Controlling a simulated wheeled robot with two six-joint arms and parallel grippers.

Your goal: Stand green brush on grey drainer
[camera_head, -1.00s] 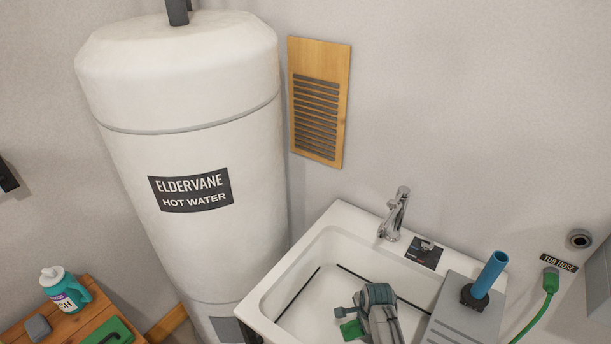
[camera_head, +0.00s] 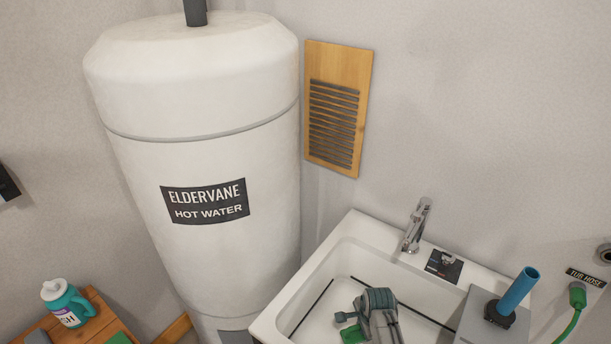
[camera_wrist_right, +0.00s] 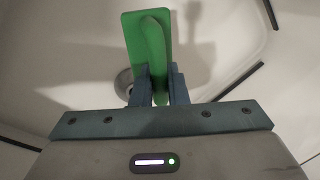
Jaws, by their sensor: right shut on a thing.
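The green brush (camera_wrist_right: 134,38) is a flat green block with a raised rounded grip in the right wrist view. My right gripper (camera_wrist_right: 159,88) is shut on that grip, with one finger on each side. In the head view the right gripper (camera_head: 345,318) is over the white sink basin, and part of the brush (camera_head: 352,335) shows below it. The grey drainer (camera_head: 475,322) is the grey slab at the sink's right side, cut off by the bottom edge. My left gripper is not in view.
A blue tube (camera_head: 520,288) in a black base stands upright on the drainer. A chrome tap (camera_head: 417,225) rises at the sink's back rim (camera_head: 372,222). A white water tank (camera_head: 215,150) stands left. A teal bottle (camera_head: 68,303) is on a wooden table (camera_head: 98,322).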

